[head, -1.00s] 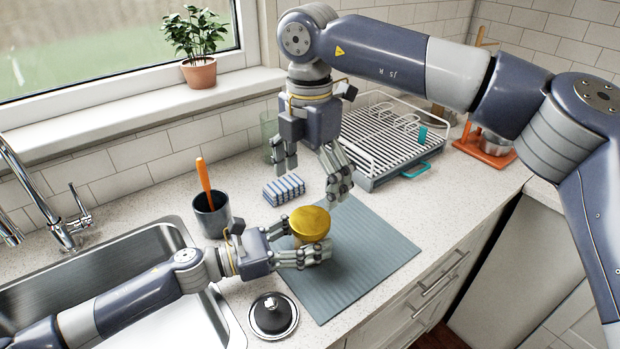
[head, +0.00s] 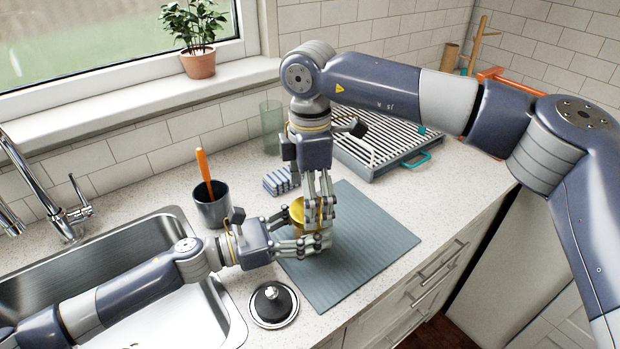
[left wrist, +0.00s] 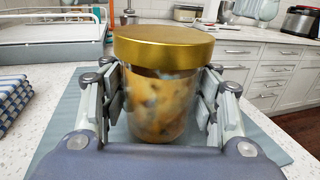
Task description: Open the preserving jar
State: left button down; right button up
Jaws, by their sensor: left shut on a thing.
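The preserving jar is clear glass with pale and dark contents (left wrist: 160,105) and a gold lid (left wrist: 162,45). It stands upright on the grey-blue mat (head: 365,245). My left gripper (head: 314,243) is shut on the jar's glass body, with finger pads on both sides below the lid. In the head view the gold lid (head: 296,209) is partly hidden behind my right gripper (head: 317,220). The right gripper points down at the lid's right side. Its fingers overlap the lid in the picture, and I cannot tell whether they touch it or are closed.
The sink (head: 110,270) lies at the left. A dark cup (head: 212,208) with an orange-handled tool, a striped cloth (head: 279,181), a green glass (head: 271,125) and a dish rack (head: 385,150) stand behind. A black round stopper (head: 273,304) lies in front. The mat's right part is clear.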

jog(key=shift+f, duration=0.85)
